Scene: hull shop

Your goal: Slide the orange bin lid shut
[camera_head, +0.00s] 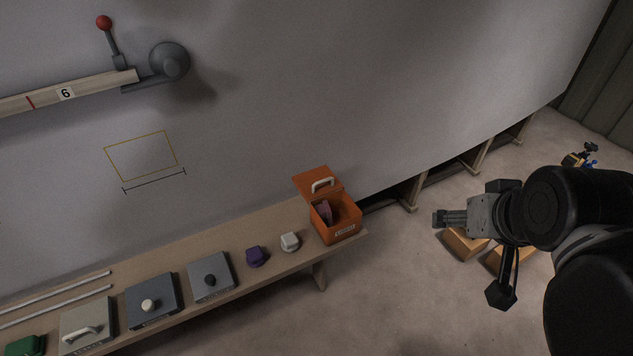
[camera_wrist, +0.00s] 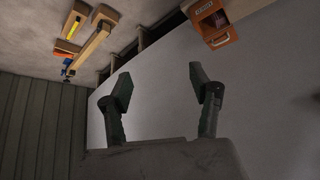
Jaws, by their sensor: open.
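The orange bin (camera_head: 337,229) stands at the right end of the wooden bench, with a label on its front. Its orange lid (camera_head: 312,181) has a white handle (camera_head: 322,184) and sits toward the back, leaving the front part of the bin uncovered. Reddish-purple disc-like things show inside. My gripper (camera_head: 437,219) is to the right of the bin, well apart from it, over the floor. In the wrist view my gripper (camera_wrist: 163,90) has its fingers spread and empty, with the bin (camera_wrist: 212,27) at the top right, upside down.
The bench (camera_head: 185,250) also bears a white knob-like block (camera_head: 290,242), a purple one (camera_head: 255,256), several grey panels with knobs or a handle, and a green item (camera_head: 26,345). A large grey hull wall (camera_head: 300,90) rises behind. Wooden blocks (camera_head: 463,245) lie below my gripper.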

